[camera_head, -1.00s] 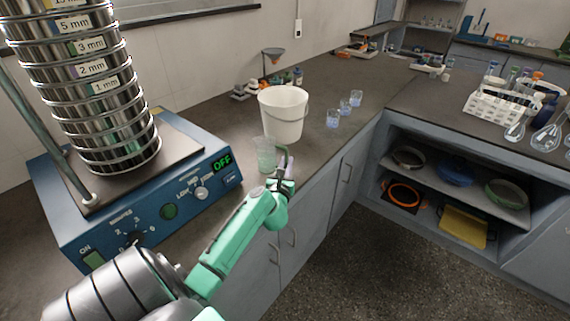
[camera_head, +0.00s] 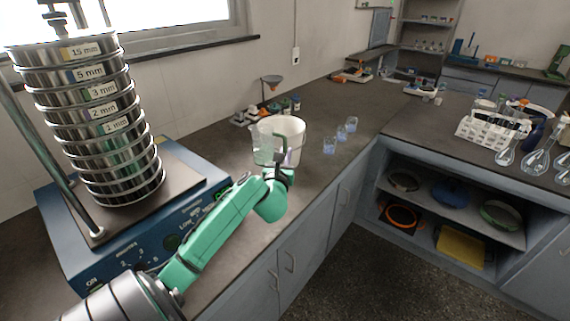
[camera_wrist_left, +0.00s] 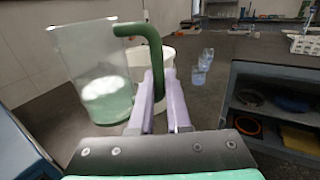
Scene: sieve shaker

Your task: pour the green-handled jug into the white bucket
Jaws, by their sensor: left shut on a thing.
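The green-handled jug (camera_head: 262,148) is a clear vessel. In the left wrist view the jug (camera_wrist_left: 98,75) shows pale green-white contents in its lower part and a dark green handle at its right. My left gripper (camera_head: 283,165) is shut on the handle; its purple fingers (camera_wrist_left: 160,98) show in the left wrist view. The jug is held up roughly upright, in front of the white bucket (camera_head: 294,135) and partly covering it. The bucket stands on the counter, and in the left wrist view it (camera_wrist_left: 136,64) is behind the handle. My right gripper is not in view.
The blue sieve shaker (camera_head: 185,232) with its sieve stack (camera_head: 108,130) stands at the left, close to my left arm. The counter's front edge runs below my gripper.

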